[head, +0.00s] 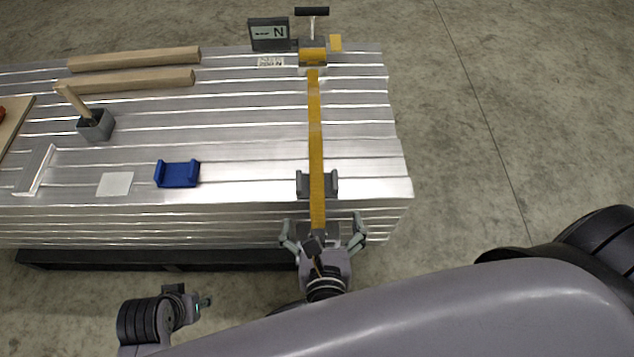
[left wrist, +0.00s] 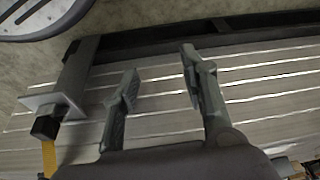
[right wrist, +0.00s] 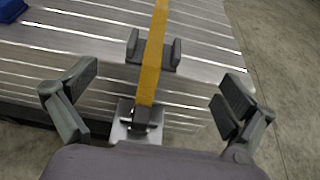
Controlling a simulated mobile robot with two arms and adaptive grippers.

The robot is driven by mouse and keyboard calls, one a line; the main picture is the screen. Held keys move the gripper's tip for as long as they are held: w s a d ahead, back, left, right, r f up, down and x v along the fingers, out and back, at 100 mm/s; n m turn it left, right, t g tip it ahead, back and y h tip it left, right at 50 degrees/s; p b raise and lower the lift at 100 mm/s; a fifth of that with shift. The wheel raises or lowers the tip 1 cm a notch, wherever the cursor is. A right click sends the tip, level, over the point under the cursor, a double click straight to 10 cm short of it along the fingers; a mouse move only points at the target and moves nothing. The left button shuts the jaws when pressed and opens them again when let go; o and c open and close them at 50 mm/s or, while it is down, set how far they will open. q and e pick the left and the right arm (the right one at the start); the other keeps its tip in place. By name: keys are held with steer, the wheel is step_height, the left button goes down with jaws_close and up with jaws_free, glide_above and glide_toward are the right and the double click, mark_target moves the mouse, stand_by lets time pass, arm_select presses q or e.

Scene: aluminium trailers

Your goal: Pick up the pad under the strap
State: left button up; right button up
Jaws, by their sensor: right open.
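A dark grey U-shaped pad (head: 302,185) sits near the front edge of the metal deck, under the yellow strap (head: 315,130). The strap passes through its channel, between its two raised sides. In the right wrist view the pad (right wrist: 132,47) lies ahead of the fingers. My right gripper (head: 323,234) is open and empty at the front face of the deck, its fingers on either side of the strap's lower end and short of the pad. My left gripper (left wrist: 160,72) is open and empty in the left wrist view, with the deck's ribbed surface beyond it.
A blue U-shaped pad (head: 178,175) and a white square (head: 115,184) lie left of the strap. Wooden beams (head: 135,59), a grey box with a wooden handle (head: 96,126) and a display (head: 269,34) are farther back. Concrete floor is clear at right.

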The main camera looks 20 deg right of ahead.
arm_select(q)
steer(key=b+v, duration=0.2)
steer(key=v, duration=0.4)
arm_select(e)
glide_toward(317, 179)
step_height(317, 179, up, 3)
steer(key=b+x, duration=0.1)
steer(key=x, duration=0.4)
steer(key=shift+d, duration=0.2)
steer(key=b+x, duration=0.1)
steer(key=x, duration=0.1)
steer(key=b+x, duration=0.1)
steer(key=x, duration=0.1)
steer(key=shift+w+a+f+b, duration=0.2)
steer(key=shift+f+b, duration=0.1)
steer(key=shift+f, duration=0.1)
steer(key=shift+w+d, duration=0.1)
steer(key=shift+w, duration=0.1)
arm_select(q)
steer(key=w+d+r+t+h, duration=0.1)
steer(key=w+d+r+t, duration=0.1)
steer(key=w+t, duration=0.4)
steer(key=w+d, duration=0.1)
steer(key=w, duration=0.3)
steer(key=shift+w, duration=0.2)
arm_select(e)
steer(key=shift+c, duration=0.5)
steer(key=c, duration=1)
